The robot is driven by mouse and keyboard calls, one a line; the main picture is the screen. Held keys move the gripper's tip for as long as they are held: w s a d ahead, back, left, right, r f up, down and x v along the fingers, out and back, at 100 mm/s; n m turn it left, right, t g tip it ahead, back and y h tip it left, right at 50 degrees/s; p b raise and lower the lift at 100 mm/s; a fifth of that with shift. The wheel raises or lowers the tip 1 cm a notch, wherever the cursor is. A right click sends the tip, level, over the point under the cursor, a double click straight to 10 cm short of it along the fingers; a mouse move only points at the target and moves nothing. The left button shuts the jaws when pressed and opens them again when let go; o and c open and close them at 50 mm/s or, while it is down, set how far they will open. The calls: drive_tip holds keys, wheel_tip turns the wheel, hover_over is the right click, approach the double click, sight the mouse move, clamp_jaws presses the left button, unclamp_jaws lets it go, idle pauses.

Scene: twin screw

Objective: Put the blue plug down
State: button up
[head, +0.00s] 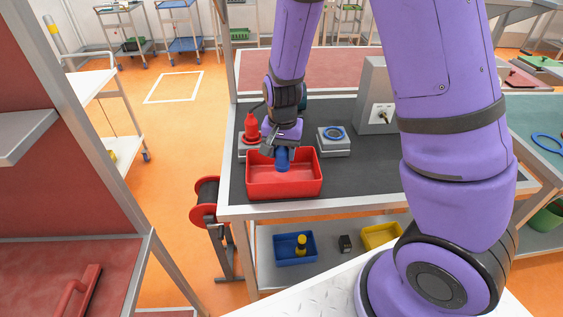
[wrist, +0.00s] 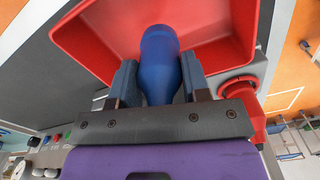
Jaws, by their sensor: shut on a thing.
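The blue plug (head: 282,159) is in my gripper (head: 282,148), over the red bin (head: 285,188) on the dark worktop. In the wrist view the blue plug (wrist: 160,60) sits between the two fingers of my gripper (wrist: 158,82), which are shut on it. The red bin (wrist: 95,45) lies behind the plug in that view, and its inside looks empty around the plug. I cannot tell whether the plug touches the bin's floor.
A red plug (head: 251,127) stands on a grey block left of my gripper. A grey block with a blue ring (head: 334,134) is to the right. A grey box with a switch (head: 376,95) stands behind. Below, a shelf holds a blue bin (head: 294,249). Dark worktop is free right of the bin.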

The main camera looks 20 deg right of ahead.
sight(283, 165)
drive_tip(key=shift+f, duration=1.95)
drive_tip(key=shift+f, duration=0.4)
drive_tip(key=shift+f, duration=0.2)
drive_tip(key=o, duration=1.1)
